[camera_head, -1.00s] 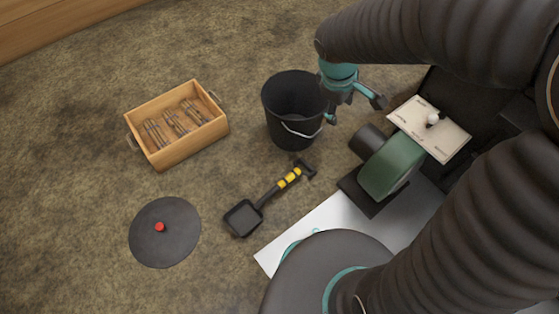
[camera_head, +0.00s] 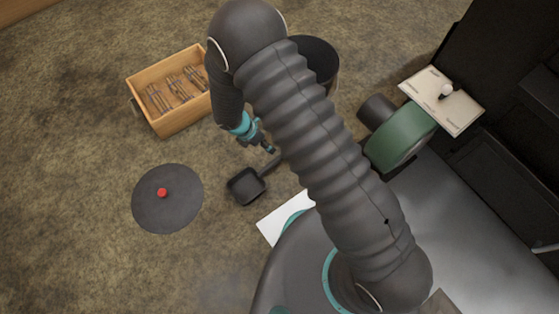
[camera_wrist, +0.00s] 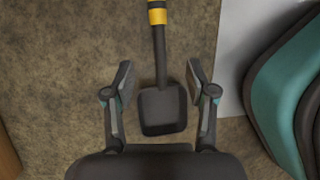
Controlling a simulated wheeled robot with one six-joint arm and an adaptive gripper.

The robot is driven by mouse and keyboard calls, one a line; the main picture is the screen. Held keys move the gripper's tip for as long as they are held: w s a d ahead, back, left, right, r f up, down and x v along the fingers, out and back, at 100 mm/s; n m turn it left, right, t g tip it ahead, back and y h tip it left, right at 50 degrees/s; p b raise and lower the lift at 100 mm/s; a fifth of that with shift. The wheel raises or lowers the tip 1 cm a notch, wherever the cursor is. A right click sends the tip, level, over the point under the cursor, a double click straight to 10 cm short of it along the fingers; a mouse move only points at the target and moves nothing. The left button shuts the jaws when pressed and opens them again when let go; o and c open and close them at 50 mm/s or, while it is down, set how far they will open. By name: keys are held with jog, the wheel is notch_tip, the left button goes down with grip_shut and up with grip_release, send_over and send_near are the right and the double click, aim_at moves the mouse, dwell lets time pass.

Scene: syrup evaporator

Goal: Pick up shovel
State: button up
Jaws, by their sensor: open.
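The shovel (camera_head: 245,186) lies on the brown ground, black with a square pan. In the head view my arm hides its grip end. In the wrist view the shovel's pan (camera_wrist: 162,110) lies between and beyond the fingertips, with the handle running up the picture and a yellow band (camera_wrist: 157,16) near the top edge. My gripper (camera_head: 262,148) is open and empty, above the ground just up from the pan in the head view. In the wrist view its two fingers (camera_wrist: 160,88) stand apart on either side of the pan and lower handle. I see no contact.
A wooden crate (camera_head: 141,92) with several bundles stands at upper left. A dark round lid (camera_head: 150,215) with a red knob lies at left. A black bucket (camera_head: 322,58) is partly hidden behind my arm. A green blower (camera_head: 399,140) stands at right.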

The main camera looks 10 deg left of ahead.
aim_at(279, 158)
jog(key=x, duration=0.5)
jog(key=b+x, duration=0.1)
jog(key=x, duration=0.3)
jog(key=s+b+x, duration=0.1)
jog(key=x, duration=0.4)
jog(key=shift+w+a+f, duration=0.15)
jog(key=shift+a+f, duration=0.1)
jog(key=shift+f, duration=0.25)
grip_shut()
